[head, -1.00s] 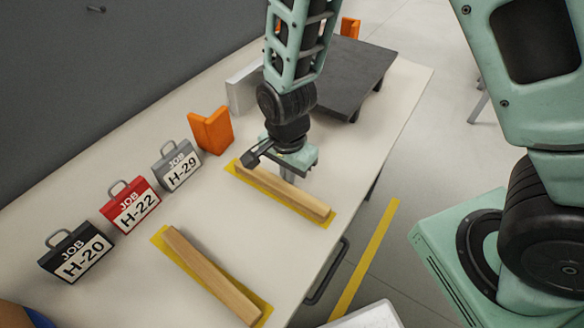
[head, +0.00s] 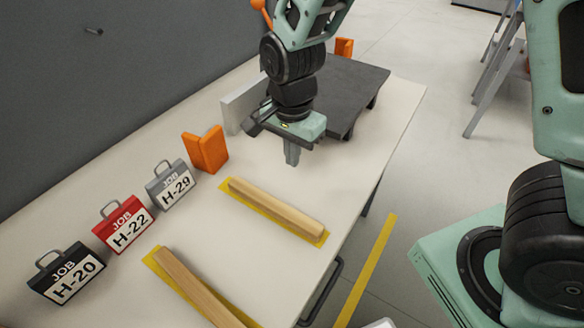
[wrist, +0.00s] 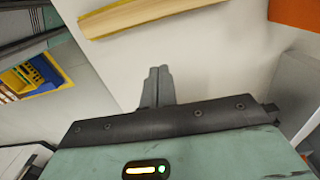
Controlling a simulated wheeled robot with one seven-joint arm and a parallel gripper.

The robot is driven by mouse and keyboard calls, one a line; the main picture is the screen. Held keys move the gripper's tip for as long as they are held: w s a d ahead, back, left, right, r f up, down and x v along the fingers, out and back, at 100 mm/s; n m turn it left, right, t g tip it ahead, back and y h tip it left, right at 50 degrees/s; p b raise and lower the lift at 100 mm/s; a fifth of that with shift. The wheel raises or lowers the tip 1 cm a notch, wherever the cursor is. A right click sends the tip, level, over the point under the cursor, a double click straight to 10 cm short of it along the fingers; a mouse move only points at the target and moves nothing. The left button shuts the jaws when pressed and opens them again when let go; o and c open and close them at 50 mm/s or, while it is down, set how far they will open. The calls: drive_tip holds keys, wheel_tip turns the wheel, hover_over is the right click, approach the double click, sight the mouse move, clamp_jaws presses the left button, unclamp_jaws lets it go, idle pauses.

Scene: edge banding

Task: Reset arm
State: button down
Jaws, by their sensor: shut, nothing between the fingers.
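My gripper (head: 291,156) is shut and empty. In the head view it hangs above the table, past the far end of the nearer-to-back wooden strip, in front of the dark raised platform. In the wrist view its closed fingers (wrist: 157,85) point at the bare table top. One wooden strip (head: 275,207) lies on a yellow mat in the middle of the table, apart from the gripper. It also shows in the wrist view (wrist: 150,14). A second wooden strip (head: 197,288) lies on another yellow mat nearer the front.
Three job tags, black (head: 66,273), red (head: 124,225) and grey (head: 171,185), stand along the wall side. An orange angle block (head: 206,150) and a pale upright block (head: 243,102) stand behind them. The dark platform (head: 350,85) fills the far end.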

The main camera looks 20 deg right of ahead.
drive_tip(key=shift+r, duration=0.45)
